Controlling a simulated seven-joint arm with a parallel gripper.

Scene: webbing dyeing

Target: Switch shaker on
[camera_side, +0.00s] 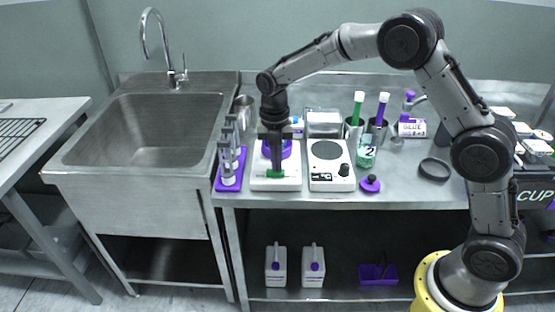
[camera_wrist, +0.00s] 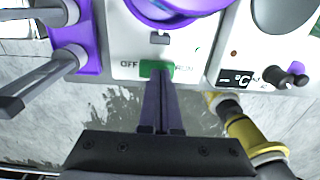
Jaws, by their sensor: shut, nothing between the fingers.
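The shaker (camera_side: 262,185) is a white box with a purple top on the bench, left of the white hotplate (camera_side: 322,184). Its front face also shows in the wrist view (camera_wrist: 122,45). A green switch (camera_wrist: 146,67) sits low on that face between the labels OFF, at left, and RUN, partly covered at right. My gripper (camera_wrist: 159,82) is shut and empty, pointing down. Its fingertips are at the green switch and overlap its lower edge in the wrist view. I cannot tell whether they touch it. The switch's exact position is unclear.
A purple rack (camera_side: 230,181) with grey-capped tubes stands close at the left of the shaker. The hotplate with a black knob is close at the right. The sink (camera_side: 150,130) is left.

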